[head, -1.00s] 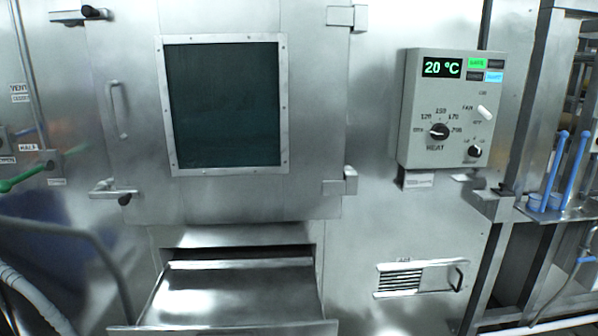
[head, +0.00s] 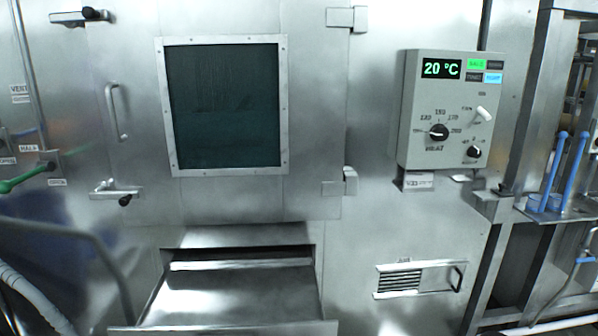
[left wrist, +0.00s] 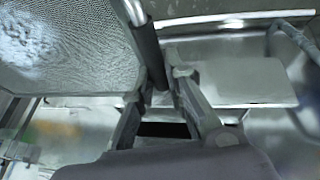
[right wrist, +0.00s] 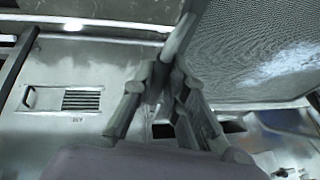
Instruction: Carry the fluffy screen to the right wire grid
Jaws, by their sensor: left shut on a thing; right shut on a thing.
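The fluffy screen is a grey mesh panel with a patch of white fluff. It fills the upper left of the left wrist view (left wrist: 85,65) and the upper right of the right wrist view (right wrist: 255,55). My left gripper (left wrist: 161,85) is shut on the bar along one side of its frame. My right gripper (right wrist: 165,75) is shut on the frame's opposite side. The screen and both grippers are out of the head view. I cannot make out a wire grid in these frames.
A steel cabinet door with a dark window (head: 225,105) stands ahead. Below it a metal tray (head: 235,290) juts out. A control box (head: 450,110) reading 20 °C sticks out at right, above a small vent (head: 420,278). Blue-handled tools (head: 570,170) stand on a far-right ledge.

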